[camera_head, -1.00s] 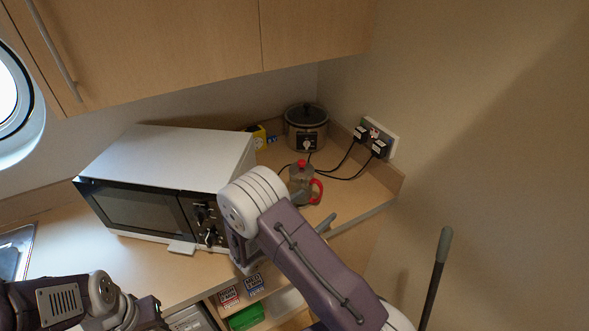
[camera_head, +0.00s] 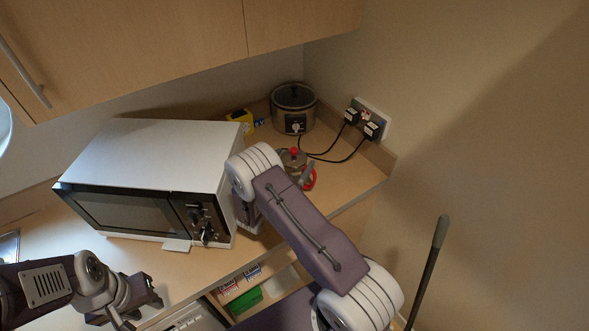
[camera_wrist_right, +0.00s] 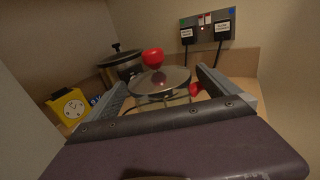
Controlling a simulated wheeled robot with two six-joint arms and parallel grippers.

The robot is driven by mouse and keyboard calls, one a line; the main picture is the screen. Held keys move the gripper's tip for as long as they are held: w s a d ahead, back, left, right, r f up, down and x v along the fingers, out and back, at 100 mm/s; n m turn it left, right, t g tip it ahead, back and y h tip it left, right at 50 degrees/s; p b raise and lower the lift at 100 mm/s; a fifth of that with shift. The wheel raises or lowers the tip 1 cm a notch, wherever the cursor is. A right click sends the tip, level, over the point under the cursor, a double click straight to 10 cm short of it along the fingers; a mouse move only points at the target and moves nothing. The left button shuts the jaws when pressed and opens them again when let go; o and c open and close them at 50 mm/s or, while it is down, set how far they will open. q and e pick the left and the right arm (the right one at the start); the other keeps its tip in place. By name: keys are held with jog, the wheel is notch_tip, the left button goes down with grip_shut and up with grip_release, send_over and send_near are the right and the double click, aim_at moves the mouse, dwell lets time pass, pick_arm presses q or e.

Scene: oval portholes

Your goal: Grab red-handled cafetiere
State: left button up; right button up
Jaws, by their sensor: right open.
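The cafetiere (camera_head: 294,156) stands on the counter in the corner, partly hidden by my right arm in the head view. It has a glass body, a red lid knob and a red handle (camera_head: 310,180). In the right wrist view the cafetiere (camera_wrist_right: 160,82) is between the two fingers, with its red knob above and part of the red handle at the right. My right gripper (camera_wrist_right: 168,100) is open around it, with gaps visible beside it. My left gripper (camera_head: 142,308) is low at the left, over the counter's front, far from the cafetiere; its jaw opening is unclear.
A microwave (camera_head: 140,155) stands left of my right arm. Black cables run to wall plugs (camera_head: 366,124). Open shelves lie below the counter edge. An upper cupboard (camera_head: 180,50) hangs overhead.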

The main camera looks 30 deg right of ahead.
jog(key=shift+w+d, duration=0.1)
jog(key=shift+d, duration=0.4)
jog(key=shift+w, duration=0.1)
jog(key=shift+w+a, duration=0.1)
jog(key=shift+c, duration=1.2)
jog(key=c, duration=1.8)
jog(key=shift+r, duration=0.15)
